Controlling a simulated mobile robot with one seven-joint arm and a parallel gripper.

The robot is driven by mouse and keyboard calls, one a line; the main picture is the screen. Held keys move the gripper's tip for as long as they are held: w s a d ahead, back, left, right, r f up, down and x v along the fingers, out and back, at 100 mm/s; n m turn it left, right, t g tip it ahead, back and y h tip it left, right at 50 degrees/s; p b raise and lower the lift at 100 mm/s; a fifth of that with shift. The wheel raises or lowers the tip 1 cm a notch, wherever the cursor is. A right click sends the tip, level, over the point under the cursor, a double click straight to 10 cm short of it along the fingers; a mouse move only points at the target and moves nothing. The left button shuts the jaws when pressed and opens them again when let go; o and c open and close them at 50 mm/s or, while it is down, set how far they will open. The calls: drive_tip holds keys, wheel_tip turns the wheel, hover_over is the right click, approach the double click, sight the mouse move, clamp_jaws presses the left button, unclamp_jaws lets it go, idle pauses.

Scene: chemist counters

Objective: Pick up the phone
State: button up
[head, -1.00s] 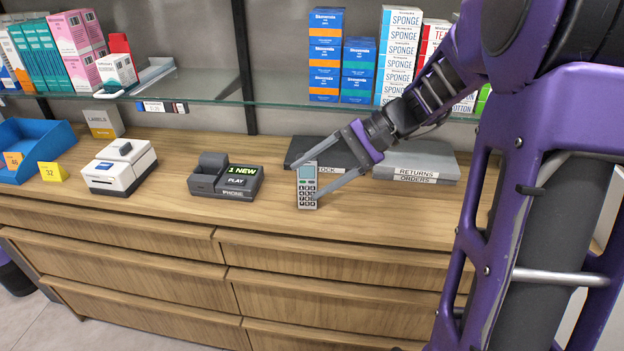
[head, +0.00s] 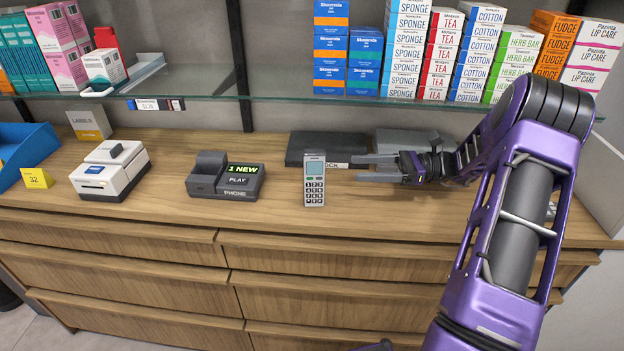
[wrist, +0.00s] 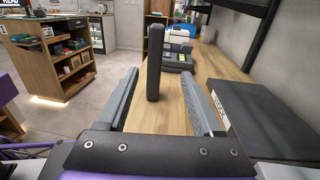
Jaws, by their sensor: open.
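The phone (head: 314,180) is a slim grey handset with a small screen and dark keys. It stands upright on the wooden counter, right of the phone base (head: 226,177). My gripper (head: 356,169) is open and empty, to the right of the phone, low over the counter, with its fingers pointing left toward it. In the wrist view, the phone (wrist: 155,62) shows edge-on as a dark upright slab, in line with the space between the two open fingers. It appears ahead of the fingertips, apart from them in the head view.
A black folder (head: 322,149) and a grey tray labelled for returns (head: 395,142) lie behind. A glass shelf (head: 330,107) with stacked boxes hangs above. A white label printer (head: 110,172) and a blue bin (head: 24,152) stand left. The counter's front is clear.

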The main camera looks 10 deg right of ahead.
sight(323, 169)
drive_tip(key=a, duration=0.3)
drive_tip(key=w+a, duration=0.1)
drive_tip(key=a, duration=0.5)
drive_tip(key=shift+w+a, duration=0.2)
drive_tip(key=shift+w, duration=0.2)
drive_tip(key=a+b, duration=0.1)
drive_tip(key=a, duration=0.4)
drive_tip(key=shift+w+a, duration=0.1)
clamp_jaws()
